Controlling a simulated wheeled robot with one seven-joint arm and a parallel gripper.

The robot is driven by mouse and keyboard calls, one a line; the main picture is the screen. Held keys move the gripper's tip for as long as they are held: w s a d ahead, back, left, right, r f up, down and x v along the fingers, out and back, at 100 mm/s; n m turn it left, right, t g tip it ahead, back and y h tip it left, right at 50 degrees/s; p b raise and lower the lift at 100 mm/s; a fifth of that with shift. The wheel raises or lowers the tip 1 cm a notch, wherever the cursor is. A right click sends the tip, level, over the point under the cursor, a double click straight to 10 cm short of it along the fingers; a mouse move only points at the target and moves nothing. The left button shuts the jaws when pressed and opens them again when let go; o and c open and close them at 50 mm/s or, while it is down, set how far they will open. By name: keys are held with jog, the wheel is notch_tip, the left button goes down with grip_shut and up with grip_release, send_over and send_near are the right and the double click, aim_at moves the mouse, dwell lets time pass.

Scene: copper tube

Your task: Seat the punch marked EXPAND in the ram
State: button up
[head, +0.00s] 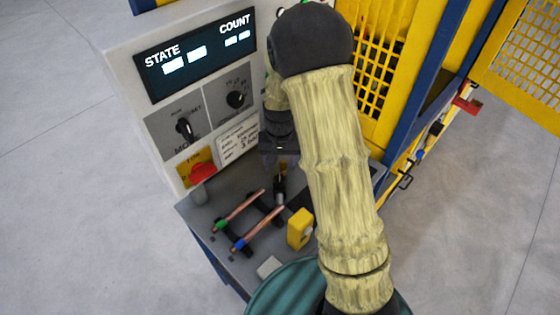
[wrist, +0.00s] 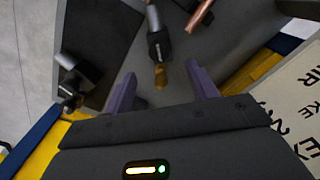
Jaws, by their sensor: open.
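My gripper (head: 279,172) is over the back of the bench, beside the control panel, partly hidden by my arm in the head view. In the wrist view, its two purple fingers (wrist: 160,76) are apart. A dark cylindrical tool with a brass tip (wrist: 156,48) lies in line with the gap between them; contact is not visible. It may be a punch, but I can read no EXPAND mark on it. A small dark upright piece (head: 279,188) shows under the gripper in the head view. I cannot make out the ram.
Two copper tubes, one green-ended (head: 240,205) and one blue-ended (head: 258,229), lie on a black rack. A yellow block (head: 299,228) stands right of them. The panel's red button (head: 201,173) is close left. A yellow mesh guard (head: 383,50) rises behind my arm.

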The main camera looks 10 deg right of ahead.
jog(key=s+d+r+n+t, duration=0.1)
jog(key=s+d+r, duration=0.1)
jog(key=s+r, duration=0.3)
jog(key=s+d+r+n+t, duration=0.1)
jog(key=s+r, duration=0.4)
jog(key=s, duration=0.5)
jog(key=shift+d+r+t, duration=0.2)
jog(key=shift+d+t, duration=0.1)
jog(key=shift+d, duration=0.05)
jog(key=shift+w, duration=0.1)
jog(key=shift+f+b, duration=0.45)
jog(key=shift+c, duration=0.2)
jog(key=shift+r, duration=0.1)
